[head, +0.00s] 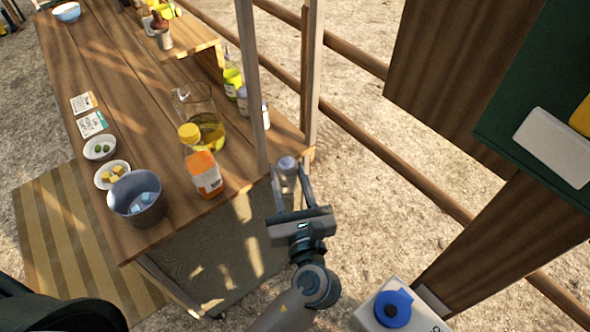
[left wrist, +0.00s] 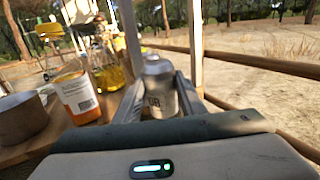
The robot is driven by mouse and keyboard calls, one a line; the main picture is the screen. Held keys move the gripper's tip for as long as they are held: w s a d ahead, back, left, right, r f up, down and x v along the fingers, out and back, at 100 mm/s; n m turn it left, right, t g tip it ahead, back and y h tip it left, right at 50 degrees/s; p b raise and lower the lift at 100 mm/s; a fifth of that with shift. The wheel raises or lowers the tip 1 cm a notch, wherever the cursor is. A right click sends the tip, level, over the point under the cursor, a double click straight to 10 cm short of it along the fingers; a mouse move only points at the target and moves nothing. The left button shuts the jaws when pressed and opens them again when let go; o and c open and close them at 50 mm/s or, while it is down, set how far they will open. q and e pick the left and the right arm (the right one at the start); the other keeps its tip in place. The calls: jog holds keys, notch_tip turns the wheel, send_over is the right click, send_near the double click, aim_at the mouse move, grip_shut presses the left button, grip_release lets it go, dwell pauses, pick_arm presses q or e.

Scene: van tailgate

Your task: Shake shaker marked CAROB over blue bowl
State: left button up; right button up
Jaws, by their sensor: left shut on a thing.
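My left gripper (head: 288,180) is shut on a grey-white shaker (head: 286,163) beyond the table's right corner, above the ground. In the left wrist view the shaker (left wrist: 159,85) stands roughly upright between the fingers; only the letters "OB" of its marking can be read. A dark grey-blue bowl (head: 150,216) with pale blue cubes in it sits at the table's near left edge, well left of the gripper. A smaller light blue bowl (head: 67,12) is at the far end. My right gripper is not in view.
An orange-labelled bottle with yellow cap (head: 204,172) and a glass jug of yellow liquid (head: 208,130) stand between gripper and near bowl. A wooden post (head: 250,80) rises at the table's right side. Two small white dishes (head: 100,147) and cards (head: 91,124) lie left.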

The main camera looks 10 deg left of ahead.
pick_arm(q)
jog(key=s+a+r+m+t+h, duration=0.1)
jog(key=s+a+r+m+h, duration=0.2)
jog(key=a+h, duration=0.5)
jog(key=shift+s+r+m+t, duration=0.25)
jog(key=shift+s+m, duration=0.25)
jog(key=shift+m, duration=0.6)
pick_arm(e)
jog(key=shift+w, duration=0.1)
pick_arm(q)
jog(key=shift+a+f, duration=0.1)
